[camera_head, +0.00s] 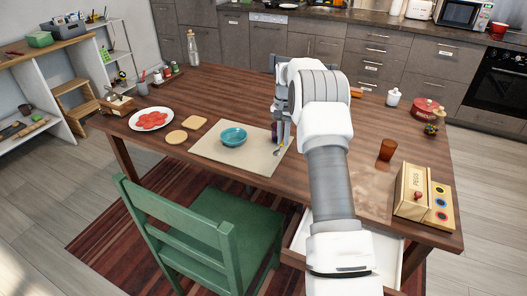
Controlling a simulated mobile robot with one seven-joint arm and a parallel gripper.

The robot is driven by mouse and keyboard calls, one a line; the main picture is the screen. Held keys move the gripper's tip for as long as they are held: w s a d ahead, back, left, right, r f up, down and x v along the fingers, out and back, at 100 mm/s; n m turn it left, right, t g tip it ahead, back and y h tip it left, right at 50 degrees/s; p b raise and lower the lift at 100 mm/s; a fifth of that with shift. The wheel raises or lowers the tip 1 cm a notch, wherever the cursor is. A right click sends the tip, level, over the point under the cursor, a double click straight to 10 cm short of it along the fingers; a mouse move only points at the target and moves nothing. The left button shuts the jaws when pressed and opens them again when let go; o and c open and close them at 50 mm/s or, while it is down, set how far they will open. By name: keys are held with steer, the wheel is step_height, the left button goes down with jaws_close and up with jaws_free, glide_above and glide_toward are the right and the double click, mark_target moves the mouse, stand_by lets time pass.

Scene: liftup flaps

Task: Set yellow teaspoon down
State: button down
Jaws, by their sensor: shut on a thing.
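My gripper (282,133) is partly hidden behind my own white arm, over the right side of the beige placemat (218,164) on the wooden table. A small yellow tip, likely of the yellow teaspoon (276,153), shows just below the fingers, low over the mat's right edge. The gripper is shut on it. Whether the spoon touches the mat cannot be told. A teal bowl (233,136) sits on the mat, left of the gripper. A small dark purple thing (274,131) stands close beside the fingers, mostly hidden.
Right are a brown cup (387,150), a wooden box (409,190) and a red pot (426,110). A green chair (200,240) stands in front; an open drawer (297,243) is below.

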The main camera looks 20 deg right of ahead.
mark_target(268, 158)
steer(key=w+a+f, duration=0.1)
steer(key=a, duration=0.1)
steer(key=w+a+f, duration=0.2)
steer(key=shift+f+b, duration=0.6)
steer(key=shift+f, duration=1.4)
steer(key=shift+f, duration=0.1)
steer(key=shift+f, duration=0.15)
steer(key=c, duration=0.9)
jaws_free()
